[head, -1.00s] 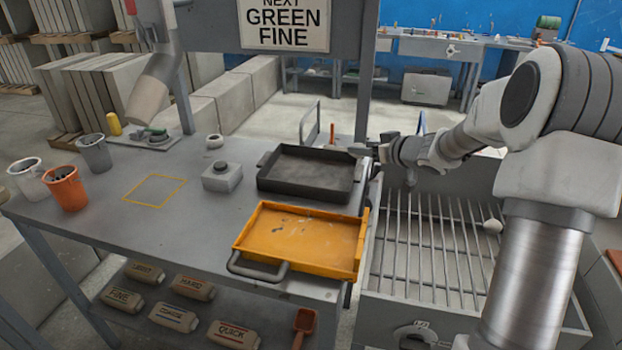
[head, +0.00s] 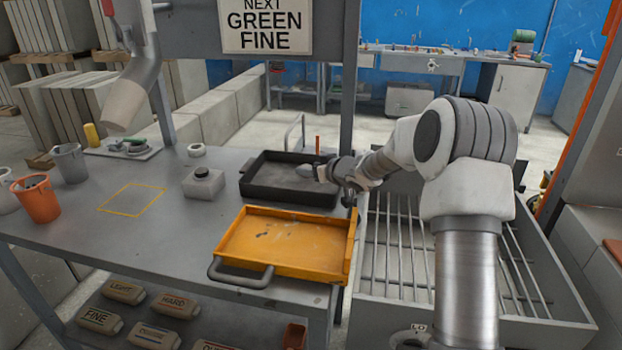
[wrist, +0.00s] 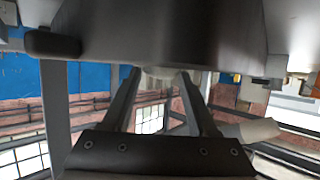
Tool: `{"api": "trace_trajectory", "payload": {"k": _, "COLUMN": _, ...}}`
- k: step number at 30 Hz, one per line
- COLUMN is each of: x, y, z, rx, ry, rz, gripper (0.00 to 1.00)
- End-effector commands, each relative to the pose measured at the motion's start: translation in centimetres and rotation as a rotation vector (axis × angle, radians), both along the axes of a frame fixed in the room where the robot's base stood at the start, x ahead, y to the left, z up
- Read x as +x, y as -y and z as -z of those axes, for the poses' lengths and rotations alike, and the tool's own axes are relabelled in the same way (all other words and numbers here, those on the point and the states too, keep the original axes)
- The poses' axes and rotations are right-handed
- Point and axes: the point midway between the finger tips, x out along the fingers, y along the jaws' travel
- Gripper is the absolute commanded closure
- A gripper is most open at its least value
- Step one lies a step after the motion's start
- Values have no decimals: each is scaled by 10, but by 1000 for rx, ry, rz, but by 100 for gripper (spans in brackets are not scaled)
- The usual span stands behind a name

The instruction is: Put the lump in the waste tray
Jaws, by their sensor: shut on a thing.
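My gripper (head: 320,172) is over the right part of the black tray (head: 262,193) in the head view. In the wrist view its two fingers (wrist: 163,86) are shut on a small pale thing (wrist: 160,73), which looks like the lump. Only part of it shows between the fingertips. In the head view the tip of the gripper is too small to separate clearly from what it holds. The black tray stands at the back right of the grey table. An orange-yellow tray (head: 290,270) stands in front of it. No label on either tray is readable.
A grey block with a round knob (head: 203,182) stands left of the black tray. A slatted grate (head: 395,240) lies right of the table, under my arm. Cups, including an orange one (head: 37,198), stand at the left. The yellow outlined square (head: 133,200) is empty.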

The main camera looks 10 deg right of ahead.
Motion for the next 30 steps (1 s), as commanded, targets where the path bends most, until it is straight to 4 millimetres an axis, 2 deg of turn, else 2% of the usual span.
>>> {"api": "trace_trajectory", "payload": {"k": 1, "x": 0, "y": 0, "z": 13, "rx": 1, "ry": -1, "rz": -1, "gripper": 100}}
{"api": "trace_trajectory", "payload": {"k": 3, "x": 0, "y": 0, "z": 17, "rx": -1, "ry": -1, "rz": -1, "gripper": 100}}
{"api": "trace_trajectory", "payload": {"k": 14, "x": 0, "y": 0, "z": 19, "rx": 1, "ry": 0, "rz": 0, "gripper": 100}}
{"api": "trace_trajectory", "payload": {"k": 15, "x": 0, "y": 0, "z": 19, "rx": 1, "ry": 0, "rz": 0, "gripper": 37}}
{"api": "trace_trajectory", "payload": {"k": 18, "x": 0, "y": 0, "z": 18, "rx": 0, "ry": 0, "rz": 0, "gripper": 19}}
{"api": "trace_trajectory", "payload": {"k": 20, "x": 0, "y": 0, "z": 18, "rx": 0, "ry": 0, "rz": 0, "gripper": 11}}
{"api": "trace_trajectory", "payload": {"k": 30, "x": 0, "y": 0, "z": 14, "rx": -1, "ry": 0, "rz": 0, "gripper": 11}}
